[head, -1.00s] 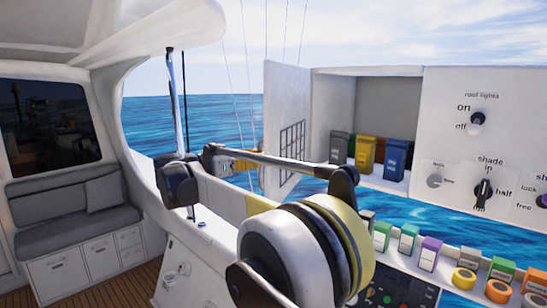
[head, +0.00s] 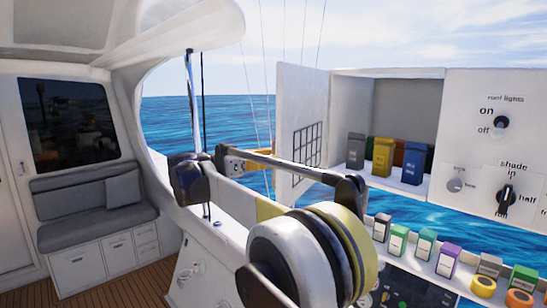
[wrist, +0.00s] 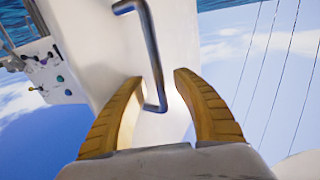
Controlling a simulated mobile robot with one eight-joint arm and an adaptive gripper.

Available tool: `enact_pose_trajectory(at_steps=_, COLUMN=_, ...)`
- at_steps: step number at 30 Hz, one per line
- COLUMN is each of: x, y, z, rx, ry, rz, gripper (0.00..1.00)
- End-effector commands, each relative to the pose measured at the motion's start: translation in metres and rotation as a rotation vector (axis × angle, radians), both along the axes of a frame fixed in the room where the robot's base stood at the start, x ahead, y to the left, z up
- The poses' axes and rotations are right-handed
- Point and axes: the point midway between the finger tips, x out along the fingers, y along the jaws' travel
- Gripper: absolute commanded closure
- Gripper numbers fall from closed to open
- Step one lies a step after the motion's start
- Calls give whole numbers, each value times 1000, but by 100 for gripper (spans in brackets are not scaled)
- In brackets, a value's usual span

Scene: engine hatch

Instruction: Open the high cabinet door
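The high cabinet door (head: 302,125) is a white panel with a dark grid, hinged at the left of the white cabinet (head: 388,73). It stands swung well out, and the cabinet inside is exposed. In the wrist view the white door (wrist: 90,60) carries a grey bar handle (wrist: 152,55). My gripper (wrist: 158,80) has two yellow fingers spread apart, with the lower end of the handle showing between their tips. They do not pinch it; contact is unclear. In the head view the gripper (head: 261,152) is mostly hidden behind my arm, left of the door.
Several coloured bins (head: 383,157) stand inside the cabinet. A panel with knobs (head: 502,125) is at its right. Below are small coloured boxes (head: 424,245), tape rolls (head: 482,287) and a dark control panel (head: 405,290). Open sea lies left of the door.

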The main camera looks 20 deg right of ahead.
Motion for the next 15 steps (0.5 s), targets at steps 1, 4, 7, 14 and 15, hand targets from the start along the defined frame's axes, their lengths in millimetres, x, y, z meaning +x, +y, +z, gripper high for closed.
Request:
enact_pose_trajectory(at_steps=1, x=0, y=0, z=0, rx=0, ry=0, rz=0, gripper=66)
enact_pose_trajectory(at_steps=4, x=-1, y=6, z=0, rx=-1, ry=0, rz=2, gripper=66)
enact_pose_trajectory(at_steps=7, x=-5, y=21, z=0, rx=-1, ry=0, rz=2, gripper=66)
enact_pose_trajectory(at_steps=14, x=-18, y=73, z=0, rx=-1, ry=0, rz=5, gripper=66)
enact_pose_trajectory(at_steps=15, x=-20, y=81, z=0, rx=-1, ry=0, rz=4, gripper=66)
